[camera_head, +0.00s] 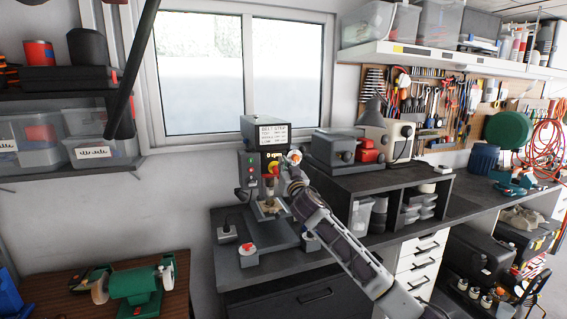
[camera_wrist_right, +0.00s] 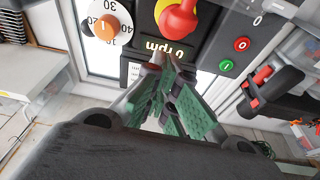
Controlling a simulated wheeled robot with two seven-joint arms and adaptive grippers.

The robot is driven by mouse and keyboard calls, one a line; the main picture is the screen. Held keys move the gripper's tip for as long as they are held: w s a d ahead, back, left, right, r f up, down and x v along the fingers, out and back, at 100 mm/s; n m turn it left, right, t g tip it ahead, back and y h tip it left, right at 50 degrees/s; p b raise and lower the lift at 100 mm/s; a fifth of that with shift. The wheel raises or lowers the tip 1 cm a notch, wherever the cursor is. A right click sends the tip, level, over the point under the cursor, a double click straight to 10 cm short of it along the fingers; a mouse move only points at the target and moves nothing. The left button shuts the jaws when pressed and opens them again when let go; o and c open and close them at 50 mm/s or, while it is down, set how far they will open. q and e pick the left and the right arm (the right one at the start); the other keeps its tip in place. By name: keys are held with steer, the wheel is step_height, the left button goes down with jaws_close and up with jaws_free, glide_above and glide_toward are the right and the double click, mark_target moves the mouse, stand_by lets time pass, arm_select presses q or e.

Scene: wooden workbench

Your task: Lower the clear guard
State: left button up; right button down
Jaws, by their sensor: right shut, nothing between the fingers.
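The drill press (camera_head: 262,132), a grey machine with a "BELT STEP" label, stands on the bench below the window. Its front has a red knob on yellow (camera_wrist_right: 180,18), an orange dial (camera_wrist_right: 104,28), a red button (camera_wrist_right: 241,44), a green button (camera_wrist_right: 226,65) and a "0 rpm" display (camera_wrist_right: 170,47). My right gripper (camera_head: 284,174) is at the machine's front, just below the panel. In the wrist view its green-padded fingers (camera_wrist_right: 163,72) are shut and empty, their tips close to the display. I cannot clearly make out the clear guard. My left gripper is not in view.
A black shelf unit (camera_head: 345,184) stands close on the right, behind my right arm. A green bench grinder (camera_head: 135,285) is at lower left.

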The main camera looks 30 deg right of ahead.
steer(key=shift+s+f, duration=0.1)
steer(key=shift+f, duration=1.15)
steer(key=shift+a, duration=0.1)
